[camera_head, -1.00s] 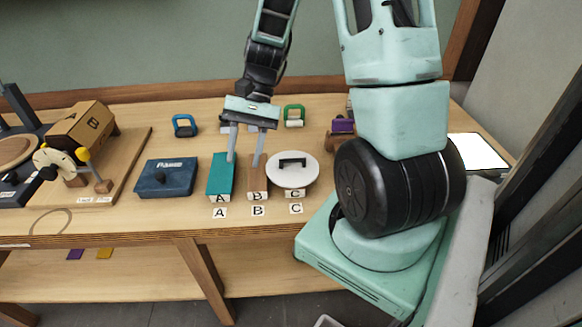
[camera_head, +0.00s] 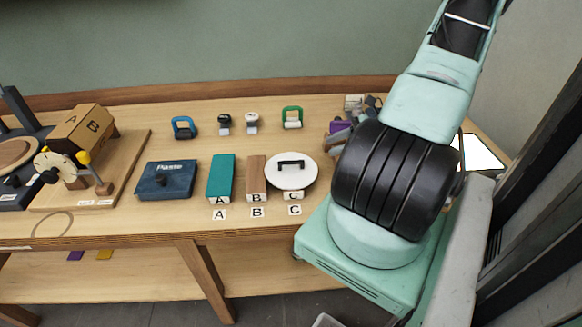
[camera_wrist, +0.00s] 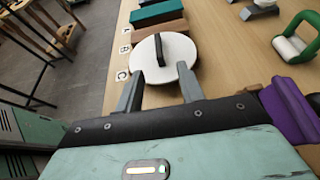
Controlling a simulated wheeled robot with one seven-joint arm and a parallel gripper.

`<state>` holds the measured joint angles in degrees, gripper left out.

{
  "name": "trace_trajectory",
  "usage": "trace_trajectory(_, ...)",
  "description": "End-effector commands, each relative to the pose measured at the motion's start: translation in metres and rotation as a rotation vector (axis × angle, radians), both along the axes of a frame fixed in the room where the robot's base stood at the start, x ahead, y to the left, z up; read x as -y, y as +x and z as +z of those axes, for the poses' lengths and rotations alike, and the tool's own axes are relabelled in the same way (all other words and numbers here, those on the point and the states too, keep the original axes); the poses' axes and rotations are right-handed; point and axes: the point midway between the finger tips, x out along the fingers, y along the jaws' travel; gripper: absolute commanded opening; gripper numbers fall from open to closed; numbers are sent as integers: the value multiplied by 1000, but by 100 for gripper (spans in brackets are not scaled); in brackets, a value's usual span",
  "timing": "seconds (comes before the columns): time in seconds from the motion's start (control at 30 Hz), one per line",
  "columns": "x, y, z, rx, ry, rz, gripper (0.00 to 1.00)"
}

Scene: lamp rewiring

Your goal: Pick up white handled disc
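My gripper is out of the head view, where only my upper arm shows at the right.
A brown block (camera_head: 256,173) stands close left of the disc, with a teal block (camera_head: 221,176) and a blue Paste box (camera_head: 167,179) further left. A green-handled item (camera_head: 292,116) stands behind. Purple and grey parts (camera_head: 340,128) lie to the right.

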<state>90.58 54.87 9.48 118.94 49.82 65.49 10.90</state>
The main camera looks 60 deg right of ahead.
Motion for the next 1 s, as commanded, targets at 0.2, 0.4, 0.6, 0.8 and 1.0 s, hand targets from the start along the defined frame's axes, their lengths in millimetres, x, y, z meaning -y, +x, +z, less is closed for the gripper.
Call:
trace_trajectory(0.2,-30,33,-14,0,5,5,38)
trace_trajectory(0.4,-50,57,-28,0,2,4,38)
trace_trajectory(0.6,-57,66,-35,0,-2,4,38)
trace_trajectory(0.8,-72,78,-41,0,3,4,38)
trace_trajectory(1.0,-86,94,-53,-1,-1,4,38)
